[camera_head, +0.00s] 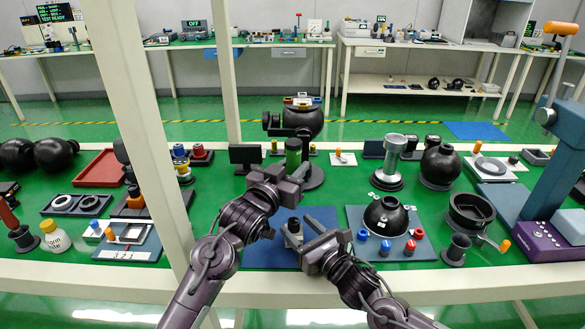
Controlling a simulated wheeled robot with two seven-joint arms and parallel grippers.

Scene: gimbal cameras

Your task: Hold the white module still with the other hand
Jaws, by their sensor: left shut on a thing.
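My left gripper (294,179) is above the blue mat near the middle of the bench, shut on what looks like a dark green cylinder (293,153); its jaws partly hide the contact. My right gripper (303,231) is lower, over the blue mat (262,252), with its fingers apart. A small dark grey cylinder (293,225) stands by its fingertips; I cannot tell whether they touch. I cannot make out a white module for certain. A small pale piece with coloured parts (302,100) sits on top of a black sphere (303,121) behind the grippers.
A mat to the right holds a black dome (385,215) and several red and blue caps. A black ring-shaped holder (470,210) and a blue press (560,140) stand farther right. A red tray (100,169) lies left. A pale post (140,110) rises left of my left arm.

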